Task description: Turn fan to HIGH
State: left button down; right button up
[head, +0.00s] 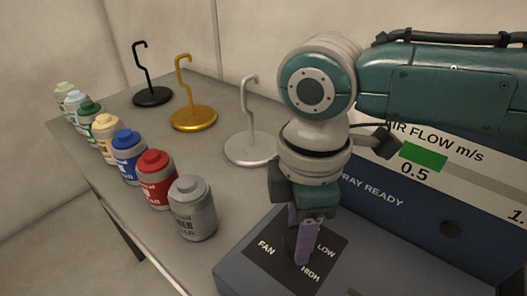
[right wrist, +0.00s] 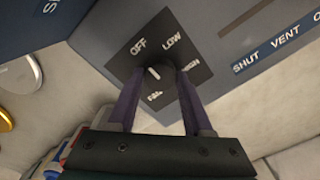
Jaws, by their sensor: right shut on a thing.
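The fan knob (right wrist: 163,79) is a dark round dial with a short white pointer mark, set on a black plate (right wrist: 197,74) lettered OFF, LOW, HIGH and FAN. In the right wrist view the mark sits on the knob's side toward OFF, though it is small. My right gripper (right wrist: 158,82) has its purple fingers on either side of the knob and is shut on it. In the head view the right gripper (head: 302,258) reaches down onto the plate (head: 262,262) and hides the knob and the OFF label. My left gripper is not in view.
A blue control box (head: 232,264) carries the plate, with an AIR FLOW gauge panel (head: 440,165) behind. Several paint jars, the nearest grey (head: 192,212), line the grey table's left edge. Black (head: 152,96), gold (head: 193,118) and white (head: 247,150) hook stands are behind them.

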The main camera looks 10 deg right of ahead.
grip_shut()
jog(key=shift+r, duration=0.1)
jog(key=m+p, duration=0.3)
jog(key=shift+s+a+r, duration=0.1)
jog(key=shift+r, duration=0.05)
jog(key=m+p, duration=0.3)
jog(key=m, duration=0.2)
jog(key=m+p, duration=0.2)
jog(key=m, duration=0.3)
jog(key=m+p, duration=0.1)
jog(key=m, duration=0.4)
jog(key=shift+m, duration=0.4)
jog(key=m+p, duration=0.1)
jog(key=m, duration=0.4)
jog(key=shift+f, duration=0.2)
